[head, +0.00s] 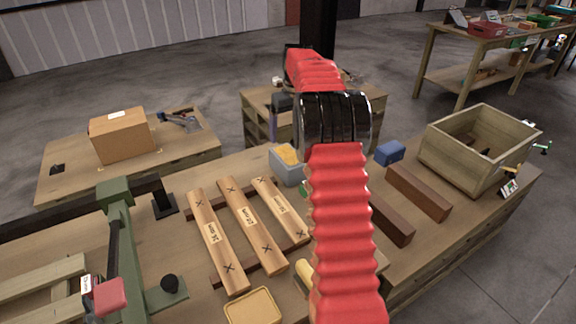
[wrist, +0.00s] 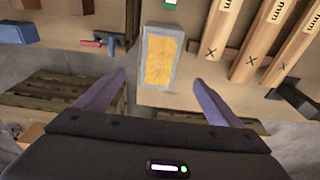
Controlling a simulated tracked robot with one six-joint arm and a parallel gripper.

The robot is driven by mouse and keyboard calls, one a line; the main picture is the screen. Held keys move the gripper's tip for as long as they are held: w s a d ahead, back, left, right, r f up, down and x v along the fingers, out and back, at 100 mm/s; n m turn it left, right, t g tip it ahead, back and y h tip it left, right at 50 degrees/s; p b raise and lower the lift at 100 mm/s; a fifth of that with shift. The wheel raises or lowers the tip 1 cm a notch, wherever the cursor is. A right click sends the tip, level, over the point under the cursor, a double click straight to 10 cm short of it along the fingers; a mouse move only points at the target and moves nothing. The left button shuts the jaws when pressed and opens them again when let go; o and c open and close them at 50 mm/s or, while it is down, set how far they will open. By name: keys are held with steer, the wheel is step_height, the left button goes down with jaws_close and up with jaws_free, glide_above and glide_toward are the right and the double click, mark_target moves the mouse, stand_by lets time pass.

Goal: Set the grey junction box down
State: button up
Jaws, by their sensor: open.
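No plain grey junction box stands out. The nearest match is a small grey box (head: 290,172) with a yellow inside, standing on the workbench (head: 245,292) right of the marked planks. It also shows in the wrist view (wrist: 147,58), upright on the bench near its edge; I cannot tell if it is the junction box. My gripper (wrist: 158,78) is open, its two purple fingers spread apart below the grey box in the picture, with nothing visibly held between them. In the head view my red-sleeved arm hides most of the gripper.
Three marked planks (head: 252,218) lie left of the arm. Brown blocks (head: 418,191), a blue box (head: 389,152) and a wooden crate (head: 450,157) stand right. A green-framed fixture (head: 122,240) is at left. A cardboard box (head: 122,138) sits on the back-left bench.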

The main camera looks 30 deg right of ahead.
glide_above(288, 155)
steer(key=s, duration=0.1)
steer(key=shift+a+f, duration=0.15)
steer(key=shift+f, duration=2.2)
steer(key=shift+f, duration=0.1)
steer(key=shift+w+f, duration=0.15)
steer(key=shift+f, duration=1.1)
steer(key=shift+w+f, duration=0.1)
steer(key=shift+f, duration=1.1)
steer(key=shift+c, duration=0.5)
steer(key=c, duration=2)
steer(key=shift+r, duration=0.1)
steer(key=shift+c, duration=0.3)
